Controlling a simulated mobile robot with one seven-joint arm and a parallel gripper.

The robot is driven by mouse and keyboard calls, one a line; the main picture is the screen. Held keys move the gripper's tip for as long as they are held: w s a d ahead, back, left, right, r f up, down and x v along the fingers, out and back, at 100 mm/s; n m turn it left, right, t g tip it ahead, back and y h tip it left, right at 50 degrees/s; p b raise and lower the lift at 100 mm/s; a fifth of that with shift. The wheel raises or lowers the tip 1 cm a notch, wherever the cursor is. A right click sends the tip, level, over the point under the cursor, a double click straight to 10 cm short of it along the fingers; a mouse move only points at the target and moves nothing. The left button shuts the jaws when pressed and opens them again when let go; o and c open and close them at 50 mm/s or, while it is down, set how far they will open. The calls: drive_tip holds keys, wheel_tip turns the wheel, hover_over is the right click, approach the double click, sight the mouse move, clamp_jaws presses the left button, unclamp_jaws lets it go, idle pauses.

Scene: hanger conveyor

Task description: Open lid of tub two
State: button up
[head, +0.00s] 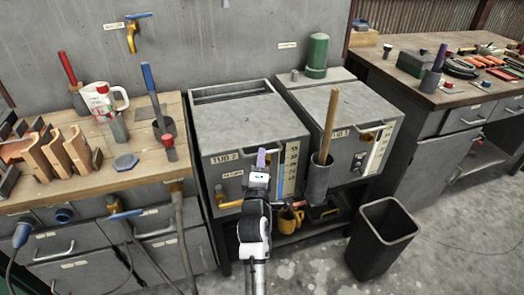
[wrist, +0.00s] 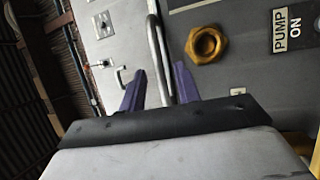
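Tub two (head: 208,177) is a grey metal box with a "TUB 2" label on its front. Its flat grey lid (head: 245,122) lies shut on top. My gripper (head: 261,158) is in front of the tub's upper front edge. In the wrist view its two purple fingers (wrist: 160,88) stand apart. A bent metal bar handle (wrist: 157,55) runs between them, with no clear grip on it. In the head view my gripper hides most of this handle.
Tub one (head: 345,160) stands to the right, with a wooden-handled tool in a holder (head: 318,178) at its front. A brass nut (wrist: 206,44) is beside the handle. A wooden workbench (head: 160,150) is at left, a dark bin (head: 382,240) at right.

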drive_tip(key=shift+x, duration=1.7)
clamp_jaws()
